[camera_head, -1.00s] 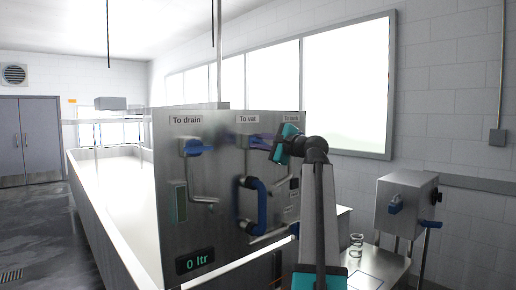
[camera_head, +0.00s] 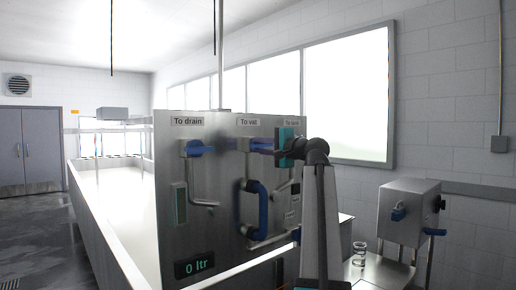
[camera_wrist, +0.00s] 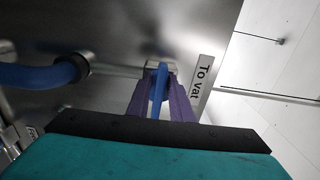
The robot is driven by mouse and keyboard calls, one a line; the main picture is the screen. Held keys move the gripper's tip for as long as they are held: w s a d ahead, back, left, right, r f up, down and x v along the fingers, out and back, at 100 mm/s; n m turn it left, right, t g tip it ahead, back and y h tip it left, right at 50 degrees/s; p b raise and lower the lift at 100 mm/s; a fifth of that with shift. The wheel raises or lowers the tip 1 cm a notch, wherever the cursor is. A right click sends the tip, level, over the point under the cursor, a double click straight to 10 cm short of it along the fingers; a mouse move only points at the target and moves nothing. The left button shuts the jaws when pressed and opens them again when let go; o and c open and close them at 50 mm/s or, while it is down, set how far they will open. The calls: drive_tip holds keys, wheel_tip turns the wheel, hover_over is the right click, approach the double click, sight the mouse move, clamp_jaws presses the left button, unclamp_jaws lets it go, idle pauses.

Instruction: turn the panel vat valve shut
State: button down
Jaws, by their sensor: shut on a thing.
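The metal panel (camera_head: 222,222) carries labelled valves. The vat valve's blue handle (camera_head: 261,145) sits under the "To vat" label (camera_head: 249,122). In the wrist view the same blue handle (camera_wrist: 158,88) stands out from a metal fitting (camera_wrist: 160,67) on the panel, beside the label. My gripper (camera_wrist: 160,100) is shut on this handle, with a purple finger on each side. The handle lies about level in the head view.
The drain valve (camera_head: 199,148) has a blue handle to the left. A curved blue hose (camera_head: 258,207) hangs on the panel below the vat valve. A long vat (camera_head: 92,221) stands behind. A glass (camera_head: 359,254) and a metal box (camera_head: 408,211) are at right.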

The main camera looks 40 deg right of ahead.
drive_tip(key=c, duration=1.8)
unclamp_jaws()
drive_tip(key=s, duration=0.4)
drive_tip(key=s+b, duration=0.1)
drive_tip(key=s, duration=0.4)
drive_tip(key=s+a+b, duration=0.1)
drive_tip(key=s, duration=0.3)
drive_tip(key=shift+s, duration=0.35)
